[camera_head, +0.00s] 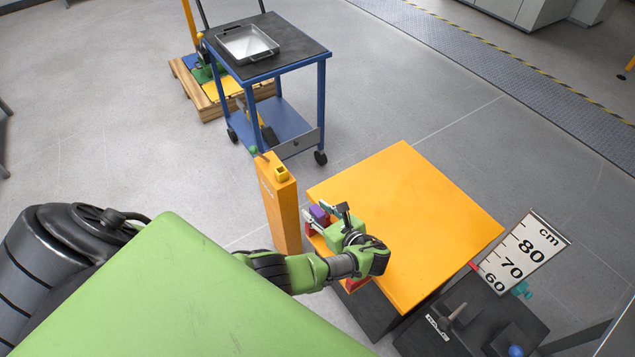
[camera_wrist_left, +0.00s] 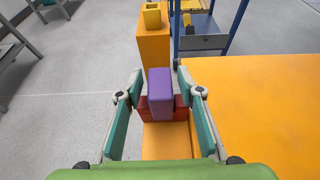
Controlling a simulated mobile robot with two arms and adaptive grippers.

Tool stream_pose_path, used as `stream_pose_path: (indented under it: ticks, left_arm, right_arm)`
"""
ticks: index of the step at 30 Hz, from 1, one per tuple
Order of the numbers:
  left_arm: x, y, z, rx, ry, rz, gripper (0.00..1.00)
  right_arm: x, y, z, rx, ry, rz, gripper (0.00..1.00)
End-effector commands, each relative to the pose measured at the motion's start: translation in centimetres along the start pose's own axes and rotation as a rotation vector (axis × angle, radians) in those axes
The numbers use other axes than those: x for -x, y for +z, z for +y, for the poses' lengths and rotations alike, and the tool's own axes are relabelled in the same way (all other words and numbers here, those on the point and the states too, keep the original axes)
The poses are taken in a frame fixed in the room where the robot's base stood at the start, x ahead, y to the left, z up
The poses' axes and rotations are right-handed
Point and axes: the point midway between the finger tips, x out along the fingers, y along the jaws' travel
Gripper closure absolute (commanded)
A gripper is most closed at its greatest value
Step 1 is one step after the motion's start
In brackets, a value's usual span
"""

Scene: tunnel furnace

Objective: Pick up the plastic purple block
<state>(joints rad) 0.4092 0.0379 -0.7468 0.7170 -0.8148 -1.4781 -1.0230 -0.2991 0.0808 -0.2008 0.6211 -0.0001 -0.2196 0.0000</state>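The purple block (camera_head: 319,213) is at the left corner of the orange table (camera_head: 420,215). In the left wrist view the purple block (camera_wrist_left: 160,88) stands upright, with red pieces (camera_wrist_left: 180,108) low at its sides; I cannot tell whether it rests on or in them. My left gripper (camera_head: 325,211) is open, with its teal-padded fingers on either side of the block. In the left wrist view the gripper (camera_wrist_left: 158,82) shows a gap between each finger and the block. My right gripper is not in view.
An orange post (camera_head: 280,205) with a yellow top piece (camera_head: 281,173) stands just beyond the block. A blue cart (camera_head: 322,100) carries a metal tray (camera_head: 247,44). A height scale (camera_head: 525,253) stands at the right. Most of the orange tabletop is bare.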

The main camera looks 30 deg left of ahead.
Motion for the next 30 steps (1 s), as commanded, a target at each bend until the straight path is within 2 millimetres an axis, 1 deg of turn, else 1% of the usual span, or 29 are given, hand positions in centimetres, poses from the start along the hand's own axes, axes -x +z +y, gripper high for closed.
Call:
stream_pose_path:
  ticks: [1,3,12,17,20,26,30]
  left_arm:
    - [0.0,0.0,0.0,0.000,0.000,0.000,0.83]
    - [0.0,0.0,0.0,0.000,0.000,0.000,1.00]
    - [0.1,0.0,0.0,0.000,0.000,0.000,1.00]
    - [0.2,0.3,0.0,0.000,0.000,0.000,1.00]
    - [0.5,0.9,0.0,0.000,-0.001,0.001,1.00]
    - [1.3,3.1,0.0,0.004,-0.002,0.000,1.00]
    - [3.1,4.5,1.3,0.001,-0.001,0.001,1.00]
  right_arm:
    - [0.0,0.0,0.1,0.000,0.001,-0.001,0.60]
    - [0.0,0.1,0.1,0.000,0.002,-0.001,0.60]
    - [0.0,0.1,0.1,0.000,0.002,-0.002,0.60]
    - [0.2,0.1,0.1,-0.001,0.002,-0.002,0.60]
    - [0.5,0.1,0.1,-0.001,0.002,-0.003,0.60]
    - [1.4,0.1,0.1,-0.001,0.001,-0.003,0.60]
    - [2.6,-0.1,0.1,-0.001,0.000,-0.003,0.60]
